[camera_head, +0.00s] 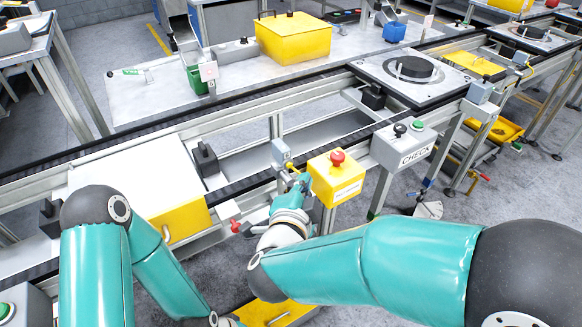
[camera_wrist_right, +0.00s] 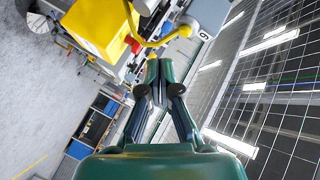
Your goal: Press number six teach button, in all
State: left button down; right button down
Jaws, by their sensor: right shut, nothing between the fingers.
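A small grey box (camera_wrist_right: 208,14) bearing a "6" label (camera_wrist_right: 204,35) is at the top of the right wrist view. A small grey box (camera_head: 281,151) on the conveyor's near rail in the head view looks like the same one. Its button face is not clearly seen. My right gripper (camera_head: 301,181) is shut and empty just below that box, beside the yellow box. In the wrist view its fingertips (camera_wrist_right: 160,66) are together, pointing up toward the grey box, apparently with a gap. My left arm is at the lower left, its gripper out of frame.
A yellow box (camera_head: 336,184) with a red mushroom button (camera_head: 337,158) stands right of my right gripper. A grey CHECK box (camera_head: 403,148) is further right. A yellow cable (camera_wrist_right: 165,40) crosses beyond the fingertips.

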jog(key=shift+s+d+b, duration=0.35)
jog(key=shift+s+d, duration=0.55)
jog(key=shift+s, duration=0.3)
